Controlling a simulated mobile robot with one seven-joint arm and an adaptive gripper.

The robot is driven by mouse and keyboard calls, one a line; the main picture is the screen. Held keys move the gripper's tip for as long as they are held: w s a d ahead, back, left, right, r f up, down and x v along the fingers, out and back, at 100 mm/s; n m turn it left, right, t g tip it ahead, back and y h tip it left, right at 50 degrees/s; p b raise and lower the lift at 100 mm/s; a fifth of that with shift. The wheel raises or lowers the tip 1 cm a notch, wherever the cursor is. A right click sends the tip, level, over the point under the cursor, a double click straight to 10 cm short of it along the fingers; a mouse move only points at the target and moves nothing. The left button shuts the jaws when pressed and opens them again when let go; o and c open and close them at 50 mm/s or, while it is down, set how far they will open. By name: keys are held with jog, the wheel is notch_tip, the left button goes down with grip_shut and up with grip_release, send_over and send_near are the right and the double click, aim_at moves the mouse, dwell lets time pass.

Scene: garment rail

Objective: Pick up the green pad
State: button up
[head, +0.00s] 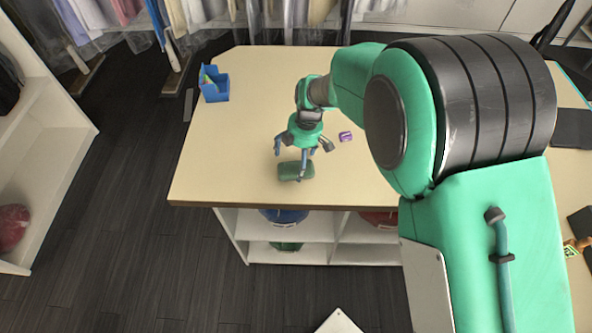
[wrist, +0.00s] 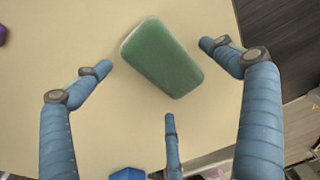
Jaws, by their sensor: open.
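The green pad (head: 289,171) lies flat on the pale table (head: 225,150), near its front edge in the head view. In the wrist view the green pad (wrist: 163,58) is a rounded oblong, lying slanted between my fingers. My gripper (head: 303,155) is open above the pad, with its blue fingers pointing down. In the wrist view my gripper (wrist: 157,85) has its fingers spread around the pad, one on the left, one on the right and one below. No finger visibly touches the pad. One finger covers a small part of it in the head view.
A small purple object (head: 346,136) lies right of my gripper. A blue bin (head: 214,84) with things in it stands at the table's back left. Clothes (head: 200,12) hang behind the table. The table's left part is mostly clear.

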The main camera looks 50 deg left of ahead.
jog(key=shift+s+a+f, duration=0.1)
jog(key=shift+f, duration=1.15)
jog(key=shift+c, duration=0.2)
jog(key=c, duration=1.3)
